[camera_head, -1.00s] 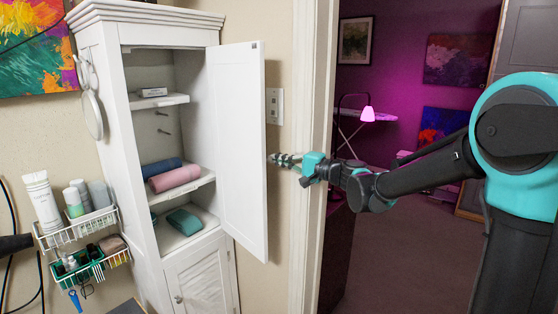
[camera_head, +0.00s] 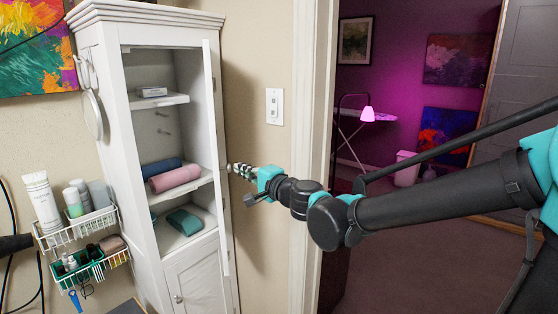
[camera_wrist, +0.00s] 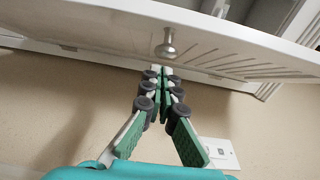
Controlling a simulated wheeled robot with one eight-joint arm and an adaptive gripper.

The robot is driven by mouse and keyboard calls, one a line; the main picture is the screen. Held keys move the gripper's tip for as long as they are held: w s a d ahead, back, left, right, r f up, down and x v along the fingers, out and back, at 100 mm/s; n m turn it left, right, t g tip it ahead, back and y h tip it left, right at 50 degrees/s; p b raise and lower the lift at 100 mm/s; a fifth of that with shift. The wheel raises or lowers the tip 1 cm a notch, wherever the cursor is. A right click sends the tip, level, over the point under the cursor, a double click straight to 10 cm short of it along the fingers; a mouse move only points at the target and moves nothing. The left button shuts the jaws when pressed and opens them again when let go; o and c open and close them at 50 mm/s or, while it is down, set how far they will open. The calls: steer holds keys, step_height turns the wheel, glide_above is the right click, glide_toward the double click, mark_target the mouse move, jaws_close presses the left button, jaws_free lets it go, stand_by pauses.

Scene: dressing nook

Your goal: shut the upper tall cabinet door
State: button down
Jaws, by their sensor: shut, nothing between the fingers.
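The upper tall cabinet door (camera_head: 215,130) is swung open and shows nearly edge-on in the head view, at the right side of the white cabinet (camera_head: 140,14). My gripper (camera_head: 236,170) is shut and empty, to the right of the door on its outer side, about mid-height. In the wrist view the door's white louvred outer face (camera_wrist: 240,55) spans the top, with a round metal knob (camera_wrist: 166,48) on it. My closed fingertips (camera_wrist: 163,78) are close to the door by the knob; I cannot tell whether they touch it.
Shelves inside hold a pink rolled towel (camera_head: 175,179), a blue one (camera_head: 161,167) and a teal cloth (camera_head: 185,221). A light switch (camera_head: 274,105) and door frame (camera_head: 308,130) stand right. Wire baskets (camera_head: 78,231) hang left.

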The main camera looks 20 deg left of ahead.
steer(key=s+a+m+t+h, duration=0.2)
steer(key=a+m+h, duration=0.1)
steer(key=a, duration=0.6)
steer(key=s+a+m+t+h, duration=0.3)
steer(key=a+h, duration=0.1)
steer(key=a, duration=0.5)
steer(key=s+a+m+t+h, duration=0.2)
steer(key=a+m+t+h, duration=0.1)
steer(key=a, duration=0.7)
steer(key=shift+s+r+h, duration=0.2)
steer(key=shift+r+h, duration=0.05)
steer(key=shift+h, duration=0.25)
steer(key=shift+w+r+t, duration=0.1)
steer(key=shift+t, duration=0.2)
steer(key=v, duration=1.2)
steer(key=shift+s+d+h, duration=0.25)
steer(key=shift+d+h, duration=0.05)
steer(key=shift+d, duration=0.05)
